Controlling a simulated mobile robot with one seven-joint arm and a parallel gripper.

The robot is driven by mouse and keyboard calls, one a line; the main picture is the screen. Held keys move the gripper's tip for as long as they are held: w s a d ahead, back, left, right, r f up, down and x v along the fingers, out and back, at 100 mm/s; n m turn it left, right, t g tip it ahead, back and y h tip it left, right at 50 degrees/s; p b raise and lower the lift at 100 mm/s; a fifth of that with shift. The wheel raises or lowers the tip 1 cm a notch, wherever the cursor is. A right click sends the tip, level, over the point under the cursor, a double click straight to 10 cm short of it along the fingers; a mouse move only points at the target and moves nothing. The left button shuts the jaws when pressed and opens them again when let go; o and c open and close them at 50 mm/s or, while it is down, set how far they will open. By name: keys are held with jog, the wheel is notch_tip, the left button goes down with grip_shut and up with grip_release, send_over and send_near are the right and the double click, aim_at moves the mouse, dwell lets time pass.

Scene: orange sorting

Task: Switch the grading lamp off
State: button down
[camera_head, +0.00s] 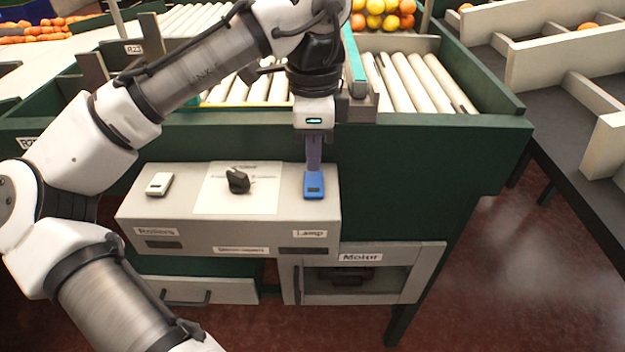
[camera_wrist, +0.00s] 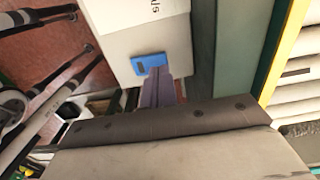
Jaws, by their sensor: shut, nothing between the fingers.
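The blue lamp switch (camera_head: 314,187) sits at the right end of the grey control box (camera_head: 210,229), above the label "Lamp" (camera_head: 310,234). My gripper (camera_head: 314,169) points down at it with its fingers shut and empty. The fingertips are at the far edge of the blue switch; I cannot tell whether they touch it. In the wrist view the fingertips (camera_wrist: 157,70) overlap the lower edge of the blue switch (camera_wrist: 149,63). Which way the switch is tipped is too small to tell. The lamp itself is not identifiable in view.
A white switch (camera_head: 159,184) stands at the left above "Rollers", and a black knob (camera_head: 238,180) sits on a pale plate in the middle. The green conveyor frame (camera_head: 430,150) rises behind. A cabinet labelled "Motor" (camera_head: 361,257) and a drawer (camera_head: 205,291) are below.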

aim_at(314, 175)
jog(key=shift+f+b, duration=0.4)
jog(key=shift+f, duration=0.55)
dwell(0.5)
jog(key=shift+r, duration=0.1)
notch_tip(314, 175, up, 7)
jog(key=p, duration=0.7)
jog(key=shift+p, duration=0.4)
